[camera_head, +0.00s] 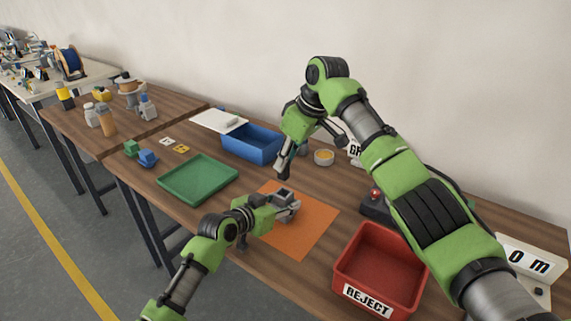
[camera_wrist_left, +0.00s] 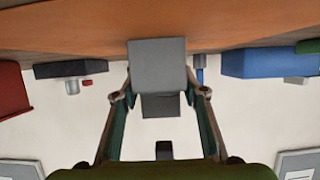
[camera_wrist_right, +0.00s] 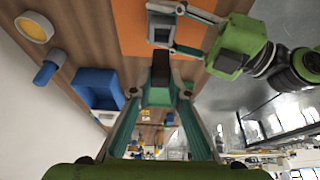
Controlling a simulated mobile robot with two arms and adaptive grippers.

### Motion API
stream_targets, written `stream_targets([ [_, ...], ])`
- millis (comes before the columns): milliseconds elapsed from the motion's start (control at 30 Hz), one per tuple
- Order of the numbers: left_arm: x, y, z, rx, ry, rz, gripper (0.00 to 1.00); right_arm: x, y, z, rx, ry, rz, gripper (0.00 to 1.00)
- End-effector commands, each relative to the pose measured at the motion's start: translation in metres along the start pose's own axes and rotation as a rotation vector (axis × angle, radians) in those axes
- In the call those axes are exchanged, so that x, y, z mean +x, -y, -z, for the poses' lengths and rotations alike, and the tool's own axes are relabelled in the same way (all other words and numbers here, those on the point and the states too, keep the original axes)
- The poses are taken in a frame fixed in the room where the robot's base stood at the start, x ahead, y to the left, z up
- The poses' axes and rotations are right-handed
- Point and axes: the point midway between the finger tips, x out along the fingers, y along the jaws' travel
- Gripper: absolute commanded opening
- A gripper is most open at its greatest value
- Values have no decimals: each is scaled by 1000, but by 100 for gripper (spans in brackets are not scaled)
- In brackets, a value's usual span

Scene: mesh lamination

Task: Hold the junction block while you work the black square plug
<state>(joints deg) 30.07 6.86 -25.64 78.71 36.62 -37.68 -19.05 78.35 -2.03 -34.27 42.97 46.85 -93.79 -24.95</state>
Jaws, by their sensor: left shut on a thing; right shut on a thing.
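The grey junction block (camera_head: 285,198) is over the orange mat, and my left gripper (camera_head: 284,206) is shut on it. In the left wrist view the block (camera_wrist_left: 157,65) sits between the fingertips. The right wrist view shows a square opening in its upper face (camera_wrist_right: 162,35). My right gripper (camera_head: 284,163) points down above and behind the block, shut on the black square plug (camera_head: 283,173). In the right wrist view the plug (camera_wrist_right: 160,68) projects past the fingertips, apart from the block. Whether the block touches the mat cannot be told.
The orange mat (camera_head: 315,225) lies mid-table. A green tray (camera_head: 197,178) is left, a blue bin (camera_head: 252,145) behind, and a red REJECT bin (camera_head: 382,270) at the front right.

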Motion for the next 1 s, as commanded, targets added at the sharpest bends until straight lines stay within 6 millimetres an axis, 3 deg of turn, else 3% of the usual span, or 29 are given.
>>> stream_targets([
  [100, 0, 0, -1, 0, 2, 0, 1, 0, 0, 0, 0, 0, 0, 0],
  [133, 0, 0, -1, 0, 2, 0, 42, 0, 0, 0, 0, -1, 0, 0],
  [200, 0, 0, -1, 0, 2, 0, 59, 0, 0, 0, 0, -1, 0, 0],
  [667, -6, 1, -1, 1, 1, 1, 59, 0, 0, 0, 0, -1, 0, 0],
  [1000, -58, 1, -2, 2, 1, 1, 59, 0, 0, 0, 0, -1, 0, 0],
])
